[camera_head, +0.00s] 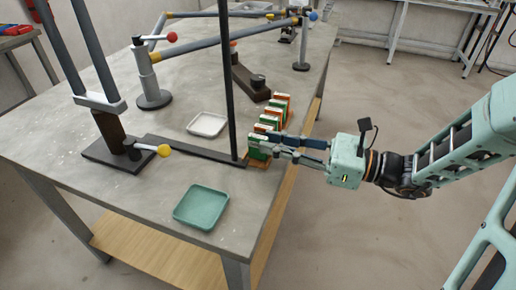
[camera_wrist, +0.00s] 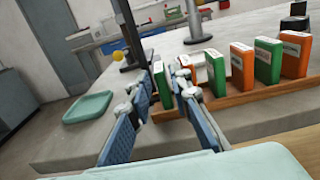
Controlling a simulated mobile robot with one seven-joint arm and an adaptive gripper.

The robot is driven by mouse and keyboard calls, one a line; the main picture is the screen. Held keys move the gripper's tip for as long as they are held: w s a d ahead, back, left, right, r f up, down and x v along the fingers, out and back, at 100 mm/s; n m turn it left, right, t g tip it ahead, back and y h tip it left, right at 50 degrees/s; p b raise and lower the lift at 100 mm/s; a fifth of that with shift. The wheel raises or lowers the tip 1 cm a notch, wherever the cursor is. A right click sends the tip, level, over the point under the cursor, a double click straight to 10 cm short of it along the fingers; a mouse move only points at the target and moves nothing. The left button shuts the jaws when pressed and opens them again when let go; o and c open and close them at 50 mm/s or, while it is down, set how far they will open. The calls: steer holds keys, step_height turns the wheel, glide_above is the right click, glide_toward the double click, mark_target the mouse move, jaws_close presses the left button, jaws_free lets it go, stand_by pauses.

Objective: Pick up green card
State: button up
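The rack (camera_wrist: 240,97) is a brown wooden strip with a row of upright green and orange cards. It also shows along the table's right edge in the head view. A green card (camera_wrist: 163,86) at the row's near end stands upright between the two fingers of my gripper (camera_wrist: 165,82). In the head view my gripper (camera_head: 268,144) reaches in from the right at this end. The fingers are very close to the card's sides; contact is not clear. Other green cards (camera_wrist: 215,72) (camera_wrist: 267,60) stand farther along, with orange cards (camera_wrist: 241,66) (camera_wrist: 296,54) among them.
A teal tray (camera_head: 201,207) lies at the table's front, a white tray (camera_head: 207,124) farther back. A dark upright post (camera_head: 228,80) stands right beside the gripper and rack. Clamps and bars of a frame jig occupy the table's left and back.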

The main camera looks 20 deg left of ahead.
jaws_close()
steer(key=shift+r, duration=0.1)
